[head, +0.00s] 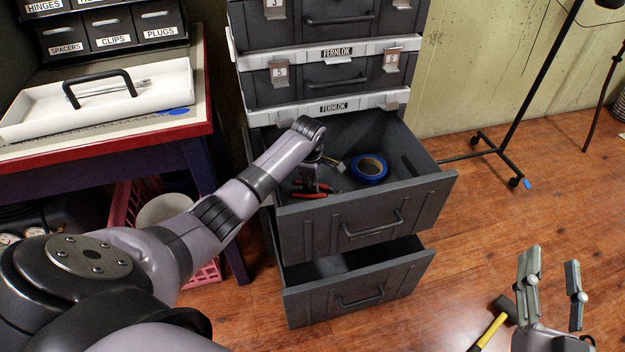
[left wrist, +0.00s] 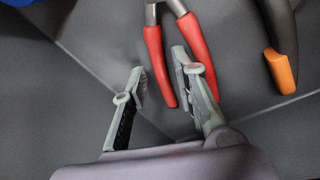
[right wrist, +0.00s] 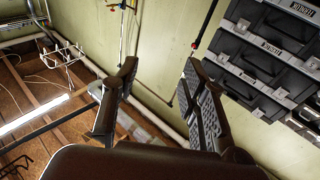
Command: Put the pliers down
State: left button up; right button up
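The pliers with red handles (head: 311,195) lie in the upper open drawer (head: 290,232) of the grey cabinet. In the left wrist view the red-handled pliers (left wrist: 157,65) rest on the drawer floor with their jaws cut off at the top edge. My left gripper (head: 312,186) reaches down into this drawer. Its fingers (left wrist: 158,64) are apart, one to the left of the handles and one over the right handle; neither clearly grips them. My right gripper (head: 555,270) is open and empty, away from the cabinet over the floor.
A blue tape roll (head: 369,169) and a tool with an orange-tipped dark handle (left wrist: 284,65) share the drawer. A lower drawer (head: 360,290) is also open. A workbench (head: 205,110) stands at left. A yellow-handled hammer (head: 490,332) lies on the floor.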

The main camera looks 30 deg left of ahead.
pick_arm(q)
jog(key=shift+s, duration=0.1)
jog(key=shift+r, duration=0.1)
jog(key=p+v, duration=0.2)
jog(key=v, duration=0.1)
jog(key=shift+r, duration=0.3)
jog(key=p+v, duration=0.1)
jog(key=v, duration=0.2)
jog(key=shift+s+d+r+p, duration=0.1)
jog(key=shift+r+p, duration=0.2)
jog(key=shift+r, duration=0.1)
pick_arm(e)
jog(key=s+d+f+g+h, duration=0.1)
jog(key=s+d+f+g, duration=0.1)
jog(key=f, duration=0.5)
jog(key=s+d+f+g+h, duration=0.1)
jog(key=s+f+g+h, duration=0.1)
jog(key=f+g, duration=0.5)
jog(key=shift+s+d+f, duration=0.35)
jog(key=shift+s, duration=0.55)
